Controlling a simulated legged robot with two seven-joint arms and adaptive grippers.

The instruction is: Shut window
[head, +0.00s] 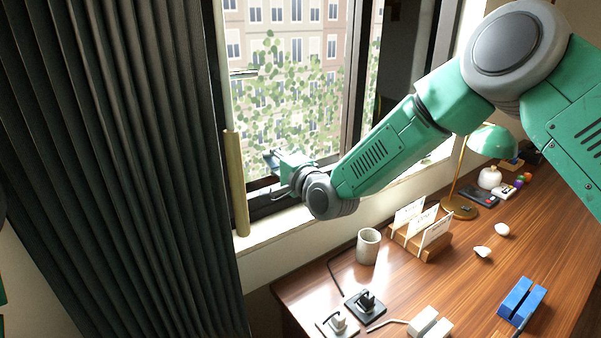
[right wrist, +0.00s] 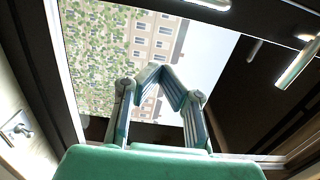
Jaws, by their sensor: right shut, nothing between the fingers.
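The window (head: 290,80) has a dark frame and shows pale buildings and green ivy outside. A dark upright frame member (head: 356,75) stands right of the bright opening, with a darker section beyond it. I cannot tell how far the window is open. My right gripper (head: 270,160) is at the lower left of the window, above the sill, shut and empty. In the right wrist view its fingertips (right wrist: 163,70) meet in front of the bright opening. A silver handle-like bar (right wrist: 300,65) shows at the right of that view, apart from the fingers. My left gripper is not in view.
A dark curtain (head: 110,150) hangs at left beside a brass upright bar (head: 236,185). The wooden desk (head: 400,290) below holds a grey cup (head: 368,246), a card holder (head: 420,238), a green lamp (head: 492,142) and a blue block (head: 522,300).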

